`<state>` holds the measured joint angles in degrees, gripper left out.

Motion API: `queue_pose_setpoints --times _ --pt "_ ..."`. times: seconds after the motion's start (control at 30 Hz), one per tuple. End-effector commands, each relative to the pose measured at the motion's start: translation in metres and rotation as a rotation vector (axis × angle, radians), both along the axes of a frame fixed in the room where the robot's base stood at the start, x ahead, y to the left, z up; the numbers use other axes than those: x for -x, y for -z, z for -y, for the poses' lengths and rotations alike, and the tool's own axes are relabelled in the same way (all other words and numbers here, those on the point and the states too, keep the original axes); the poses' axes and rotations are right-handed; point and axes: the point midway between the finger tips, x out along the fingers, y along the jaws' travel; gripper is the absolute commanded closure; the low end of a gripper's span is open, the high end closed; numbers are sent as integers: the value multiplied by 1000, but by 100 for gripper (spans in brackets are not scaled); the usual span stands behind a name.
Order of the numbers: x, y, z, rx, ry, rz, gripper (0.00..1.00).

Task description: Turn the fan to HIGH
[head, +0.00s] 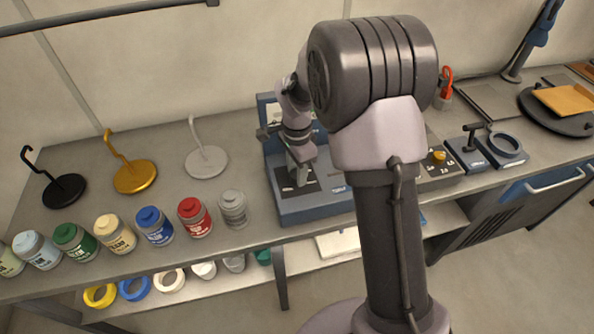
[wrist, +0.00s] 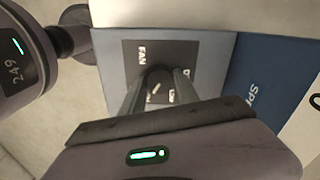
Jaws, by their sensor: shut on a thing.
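The fan panel is a dark plate lettered FAN (wrist: 142,54) on a blue-grey console (head: 312,209). In the wrist view a dark knob with a pale pointer mark (wrist: 155,88) sits between my fingertips. My gripper (head: 298,180) reaches down to the panel from above and is shut on this fan knob; its fingers also show in the wrist view (wrist: 158,88). The fingers and gripper body hide part of the knob and its position lettering. I cannot tell which setting the pointer is at.
Several paint jars, including a red one (head: 194,217) and a blue one (head: 154,225), line the bench front on the left. Stands with hooks, one gold (head: 135,176), are behind them. A yellow knob (head: 438,156) and a ring fixture (head: 505,146) lie right. My arm hides the console's middle.

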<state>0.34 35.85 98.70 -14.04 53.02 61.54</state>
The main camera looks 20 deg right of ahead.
Motion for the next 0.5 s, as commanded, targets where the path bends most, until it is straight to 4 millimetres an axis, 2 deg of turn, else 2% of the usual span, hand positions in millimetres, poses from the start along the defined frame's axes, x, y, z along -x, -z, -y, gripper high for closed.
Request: queue_pose_setpoints --times 0.3,0.33,0.4,0.5 --pt "0 -1 0 -1 2 1 100" --pt "0 -1 0 -1 2 2 57" --pt "0 -1 0 -1 1 1 43" --pt "0 0 0 -1 1 1 41"
